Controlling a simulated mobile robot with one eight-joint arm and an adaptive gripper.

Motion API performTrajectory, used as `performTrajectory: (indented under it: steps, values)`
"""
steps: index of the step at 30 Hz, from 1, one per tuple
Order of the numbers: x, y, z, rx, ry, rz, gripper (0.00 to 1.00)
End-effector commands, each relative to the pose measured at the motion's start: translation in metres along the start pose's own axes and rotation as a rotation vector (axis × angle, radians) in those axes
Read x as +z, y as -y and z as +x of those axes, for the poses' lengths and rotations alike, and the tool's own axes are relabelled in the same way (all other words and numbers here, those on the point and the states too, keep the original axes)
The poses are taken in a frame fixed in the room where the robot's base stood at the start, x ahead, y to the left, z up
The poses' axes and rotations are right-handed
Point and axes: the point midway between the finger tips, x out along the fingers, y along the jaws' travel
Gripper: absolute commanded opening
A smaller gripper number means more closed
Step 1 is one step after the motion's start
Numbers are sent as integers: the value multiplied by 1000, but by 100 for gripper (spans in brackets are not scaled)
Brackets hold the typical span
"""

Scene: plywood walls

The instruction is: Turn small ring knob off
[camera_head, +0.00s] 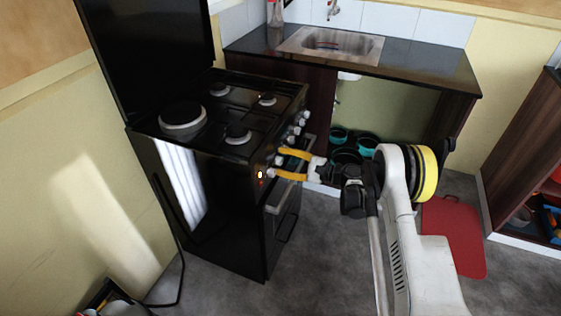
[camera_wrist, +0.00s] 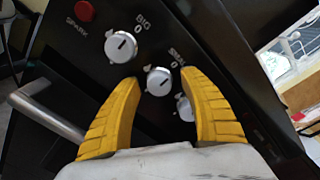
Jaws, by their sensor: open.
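The small ring knob (camera_wrist: 158,81) is a round silver-white knob on the black stove front. A partly covered label that seems to read "SMALL", with a 0, is beside it. In the wrist view, my gripper (camera_wrist: 162,79) is open, with one yellow finger on each side of this knob; contact cannot be told. The knob's exact pointer angle is too small to read surely. In the head view, my gripper (camera_head: 279,162) reaches from the right to the front panel of the stove (camera_head: 215,200), near the front knobs, and its fingers partly hide them.
The BIG knob (camera_wrist: 120,46) and red SPARK button (camera_wrist: 84,11) are up-left in the wrist view. Another knob (camera_wrist: 184,107) is close to the right finger. An oven handle (camera_wrist: 47,117) projects at left. The sink counter (camera_head: 420,75) stands behind; a red mat (camera_head: 455,235) lies on the floor.

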Motion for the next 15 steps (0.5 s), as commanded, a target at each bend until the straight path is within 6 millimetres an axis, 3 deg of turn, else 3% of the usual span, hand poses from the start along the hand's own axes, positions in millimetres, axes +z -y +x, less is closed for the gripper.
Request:
performTrajectory:
  steps: [5, 15]
  values:
    - [-1, 1, -26, -2, -3, 0, 51]
    - [0, 1, -98, -2, -2, 0, 51]
